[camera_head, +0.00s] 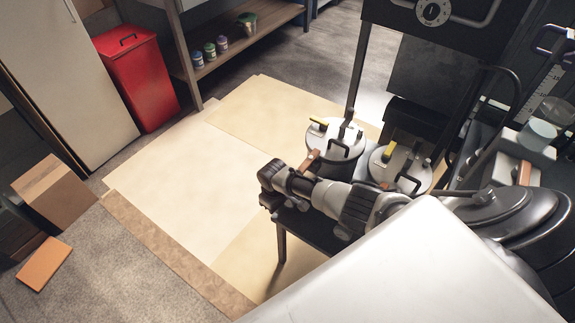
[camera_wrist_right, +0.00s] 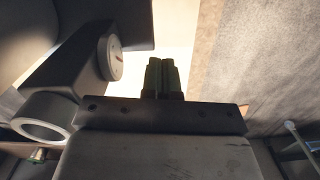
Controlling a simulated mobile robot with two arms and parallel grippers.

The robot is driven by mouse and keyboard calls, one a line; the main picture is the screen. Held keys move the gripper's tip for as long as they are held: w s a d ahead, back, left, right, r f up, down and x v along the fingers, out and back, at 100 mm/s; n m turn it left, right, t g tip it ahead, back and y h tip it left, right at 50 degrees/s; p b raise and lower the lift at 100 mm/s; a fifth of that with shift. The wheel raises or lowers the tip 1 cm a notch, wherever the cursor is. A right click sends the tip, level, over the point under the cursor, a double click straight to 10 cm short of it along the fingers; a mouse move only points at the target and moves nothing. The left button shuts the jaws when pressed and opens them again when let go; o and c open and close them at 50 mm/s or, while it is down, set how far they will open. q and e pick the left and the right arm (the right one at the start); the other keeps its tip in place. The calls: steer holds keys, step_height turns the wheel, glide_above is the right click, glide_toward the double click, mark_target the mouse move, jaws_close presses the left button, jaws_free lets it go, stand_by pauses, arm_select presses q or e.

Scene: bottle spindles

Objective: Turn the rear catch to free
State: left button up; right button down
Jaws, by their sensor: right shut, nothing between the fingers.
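Two round pots with pale metal lids stand side by side on a dark stand: a left pot (camera_head: 345,145) and a right pot (camera_head: 413,170). The left lid has a yellow-ended lever (camera_head: 319,124) and a brown lever (camera_head: 309,160). The right lid has another yellow lever (camera_head: 389,151). Which of these is the rear catch I cannot tell. My right gripper (camera_wrist_right: 160,68) is shut and empty in the wrist view, above pale matting. In the head view my right arm reaches left in front of the pots, and its fingers are not clear. My left gripper is out of view.
A red bin (camera_head: 137,80) stands at the far left beside a shelf (camera_head: 230,45) with small jars. Cardboard boxes (camera_head: 54,195) sit at the left edge. A dark machine (camera_head: 433,18) rises behind the pots. The pale floor mat (camera_head: 185,180) is clear.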

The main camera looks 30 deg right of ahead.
mark_target(309, 164)
steer(key=w+d+r+g+h+b, duration=0.1)
steer(key=w+d+r+b, duration=0.1)
steer(key=r, duration=1.1)
steer(key=w+d+r+n+g+b, duration=0.1)
steer(key=w+r+b, duration=0.3)
steer(key=r, duration=0.9)
steer(key=w+d+g, duration=0.1)
steer(key=w, duration=0.2)
steer(key=shift+r+n+h, duration=0.3)
steer(key=shift+h, duration=0.1)
steer(key=shift+f+b, duration=0.1)
steer(key=shift+b, duration=0.2)
steer(key=s+d+f, duration=0.3)
steer(key=s+f, duration=0.4)
steer(key=f, duration=0.2)
